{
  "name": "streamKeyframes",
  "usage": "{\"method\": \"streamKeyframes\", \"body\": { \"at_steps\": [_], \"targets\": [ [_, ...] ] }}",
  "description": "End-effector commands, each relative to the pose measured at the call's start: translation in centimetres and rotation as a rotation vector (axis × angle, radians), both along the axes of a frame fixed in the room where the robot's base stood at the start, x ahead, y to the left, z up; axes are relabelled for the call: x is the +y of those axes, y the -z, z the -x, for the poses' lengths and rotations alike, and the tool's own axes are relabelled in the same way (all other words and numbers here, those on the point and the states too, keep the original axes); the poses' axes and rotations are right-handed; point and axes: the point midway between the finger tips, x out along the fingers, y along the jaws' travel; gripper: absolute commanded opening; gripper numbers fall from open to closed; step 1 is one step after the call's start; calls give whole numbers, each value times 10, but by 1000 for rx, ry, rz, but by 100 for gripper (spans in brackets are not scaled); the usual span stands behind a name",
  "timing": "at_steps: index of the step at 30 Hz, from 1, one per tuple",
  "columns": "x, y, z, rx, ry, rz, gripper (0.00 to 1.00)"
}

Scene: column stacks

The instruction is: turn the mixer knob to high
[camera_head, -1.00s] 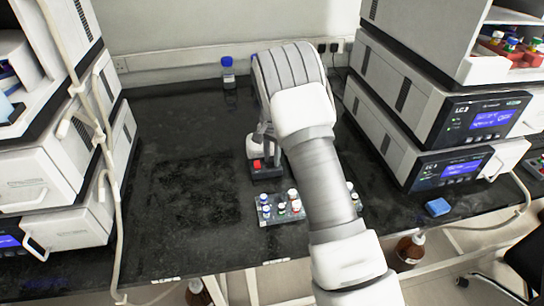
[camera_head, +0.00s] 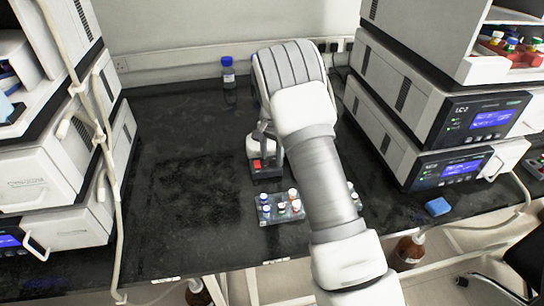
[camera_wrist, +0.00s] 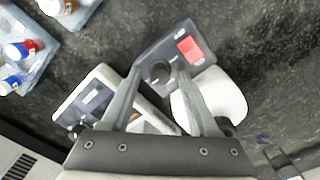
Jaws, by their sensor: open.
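The mixer is a small dark grey unit (camera_head: 257,172) with a red patch on its front, standing on the black bench under my arm. In the wrist view its dark panel (camera_wrist: 177,50) shows the red patch (camera_wrist: 190,47) and a round black knob (camera_wrist: 157,71). A white rounded part (camera_wrist: 224,97) of it lies to the right. My gripper (camera_wrist: 157,74) is open, one finger on each side of the knob in that view. I cannot tell whether the fingers touch it. I cannot read the knob's setting.
A clear rack (camera_head: 290,216) of capped vials stands just in front of the mixer. A blue-capped bottle (camera_head: 228,78) stands at the back wall. Stacked instruments (camera_head: 440,130) flank the bench on both sides. The bench (camera_head: 185,200) left of the mixer is clear.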

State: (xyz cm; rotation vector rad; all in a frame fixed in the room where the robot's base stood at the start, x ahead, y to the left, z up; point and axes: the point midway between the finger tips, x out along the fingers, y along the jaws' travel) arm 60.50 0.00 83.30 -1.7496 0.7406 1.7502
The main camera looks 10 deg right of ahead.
Motion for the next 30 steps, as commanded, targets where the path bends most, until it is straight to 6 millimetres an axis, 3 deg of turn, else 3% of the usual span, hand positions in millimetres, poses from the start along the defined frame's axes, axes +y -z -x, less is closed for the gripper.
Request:
{"method": "streamKeyframes", "body": {
  "at_steps": [18, 24, 30],
  "targets": [
    [0, -138, -1, -5, -1, 1, 61],
    [0, -163, -1, -3, 1, 0, 61],
    [0, -169, 0, -1, 1, 1, 61]
  ]
}}
